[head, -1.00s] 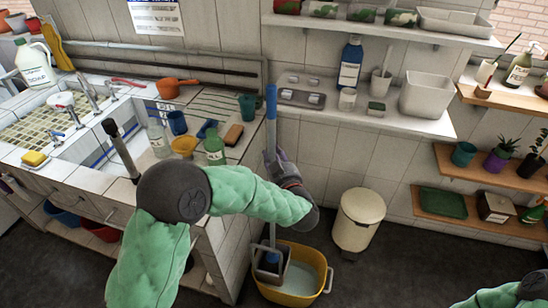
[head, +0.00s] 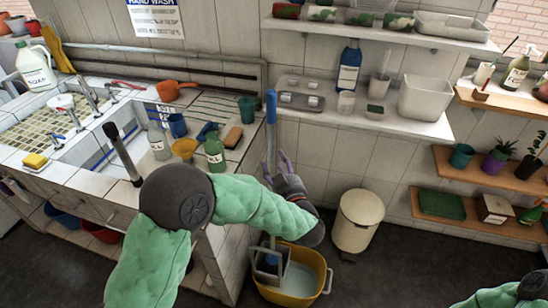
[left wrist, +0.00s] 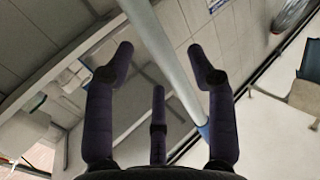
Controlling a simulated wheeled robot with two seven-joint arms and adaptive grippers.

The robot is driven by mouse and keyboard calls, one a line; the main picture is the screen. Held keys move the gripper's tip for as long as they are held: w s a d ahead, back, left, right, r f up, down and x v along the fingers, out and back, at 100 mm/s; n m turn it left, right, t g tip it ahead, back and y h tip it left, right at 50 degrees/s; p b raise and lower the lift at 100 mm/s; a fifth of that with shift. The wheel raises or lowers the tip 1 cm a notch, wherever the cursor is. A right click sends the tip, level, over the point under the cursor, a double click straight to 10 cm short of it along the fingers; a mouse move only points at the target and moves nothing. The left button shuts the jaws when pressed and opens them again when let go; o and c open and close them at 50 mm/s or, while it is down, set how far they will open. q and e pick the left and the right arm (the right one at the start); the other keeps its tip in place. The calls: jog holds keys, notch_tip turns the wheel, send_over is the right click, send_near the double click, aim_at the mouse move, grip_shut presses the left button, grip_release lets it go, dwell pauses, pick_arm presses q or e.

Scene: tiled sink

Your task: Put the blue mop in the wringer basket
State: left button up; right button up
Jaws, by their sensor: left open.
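The blue mop stands nearly upright, with its blue grip (head: 271,106) at the top and its pale shaft (head: 271,145) running down. Its low end is at the grey wringer basket (head: 268,277) on the left of the yellow bucket (head: 292,299); a bluish patch shows inside, but the mop head is hard to make out. My left gripper (head: 277,168) is open beside the shaft, fingers spread. In the left wrist view the shaft (left wrist: 158,50) crosses beyond the open left fingers (left wrist: 163,62), apparently not gripped.
The tiled counter (head: 100,185) with bottles and the sink is left of the mop. A cream bin (head: 357,222) stands right of the bucket. Shelves with a white tub (head: 425,97) and plants line the wall. Dark floor is free at the right.

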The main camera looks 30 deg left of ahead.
pick_arm(q)
jog(key=p+v, duration=0.2)
jog(key=v, duration=0.6)
jog(key=w+d+f+m+g+h, duration=0.15)
jog(key=f+h, duration=0.25)
jog(key=f, duration=0.4)
jog(key=d+f+m+h, duration=0.2)
jog(key=d+f+h, duration=0.1)
jog(key=f, duration=0.5)
jog(key=w+d+f+m+g+h, duration=0.1)
jog(key=d+f+m+h, duration=0.2)
jog(key=f, duration=0.4)
jog(key=s+d+f+g+h, duration=0.3)
jog(key=s+f, duration=0.4)
jog(key=s, duration=0.3)
jog(key=s+d+f+g+h, duration=0.3)
jog(key=s+f+g, duration=0.3)
jog(key=s, duration=0.3)
jog(key=shift+s+d+f+h, duration=0.3)
jog(key=shift+f+h, duration=0.2)
jog(key=shift+f, duration=0.4)
jog(key=shift+a+m, duration=0.1)
jog(key=shift+m, duration=0.15)
